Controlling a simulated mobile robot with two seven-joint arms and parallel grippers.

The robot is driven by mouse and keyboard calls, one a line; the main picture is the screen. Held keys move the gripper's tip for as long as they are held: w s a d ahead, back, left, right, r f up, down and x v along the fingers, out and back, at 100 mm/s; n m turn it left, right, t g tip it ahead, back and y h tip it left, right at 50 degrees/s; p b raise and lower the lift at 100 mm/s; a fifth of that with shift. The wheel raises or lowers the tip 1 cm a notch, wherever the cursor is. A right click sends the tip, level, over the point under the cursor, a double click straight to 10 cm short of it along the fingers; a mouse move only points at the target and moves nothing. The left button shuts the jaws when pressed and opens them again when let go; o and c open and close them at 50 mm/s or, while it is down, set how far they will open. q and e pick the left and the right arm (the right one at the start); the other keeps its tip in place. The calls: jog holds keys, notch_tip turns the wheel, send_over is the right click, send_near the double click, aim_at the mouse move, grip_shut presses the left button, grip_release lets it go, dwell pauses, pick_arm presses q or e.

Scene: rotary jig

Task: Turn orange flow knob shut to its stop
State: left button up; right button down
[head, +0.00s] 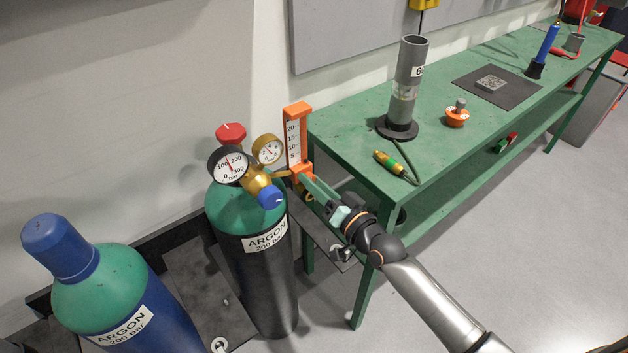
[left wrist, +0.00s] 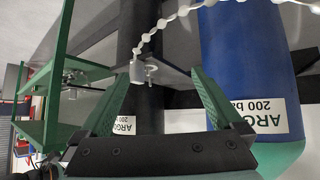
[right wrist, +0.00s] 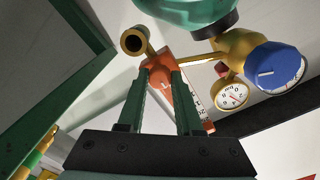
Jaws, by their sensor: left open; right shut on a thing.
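The orange flowmeter (head: 297,135) with its white scale stands upright on the brass regulator (head: 262,188) of the near dark argon cylinder (head: 268,290). The orange flow knob (right wrist: 161,79) shows in the right wrist view, between the tips of my right gripper (right wrist: 160,84), with a pale mark on its face. The right gripper is shut on the knob. In the head view this gripper (head: 308,183) reaches the flowmeter's lower end from the right, and the fingers mostly hide the knob. My left gripper (left wrist: 163,82) is open and empty, facing the cylinders; it is outside the head view.
A blue regulator knob (head: 271,197), a red cap (head: 230,132) and two gauges sit close left of the flowmeter. The green bench (head: 360,130) stands right, bearing a grey tube (head: 411,60) and an orange-based part (head: 457,115). A blue argon cylinder (head: 150,310) and chain (left wrist: 160,25) are near.

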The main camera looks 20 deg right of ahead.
dwell(0.5)
jog(key=c, duration=0.6)
grip_release()
jog(key=shift+s, duration=0.1)
jog(key=v, duration=1.2)
jog(key=shift+s+d, duration=0.1)
jog(key=shift+s, duration=0.05)
jog(key=s+a+f+n+g+h+p, duration=0.1)
jog(key=s+f+n+g, duration=0.1)
jog(key=s+f, duration=0.2)
jog(key=s+a+f+n+g+h+p, duration=0.1)
jog(key=s+f+n+g, duration=0.1)
jog(key=s+f, duration=0.3)
jog(key=s+a+f+n+g+h+p, duration=0.1)
jog(key=s+f+g+h, duration=0.1)
jog(key=s+f, duration=0.3)
notch_tip(320, 180, down, 4)
jog(key=shift+s+f+n+g, duration=0.15)
jog(key=shift+n+g, duration=0.25)
jog(key=shift+g, duration=0.5)
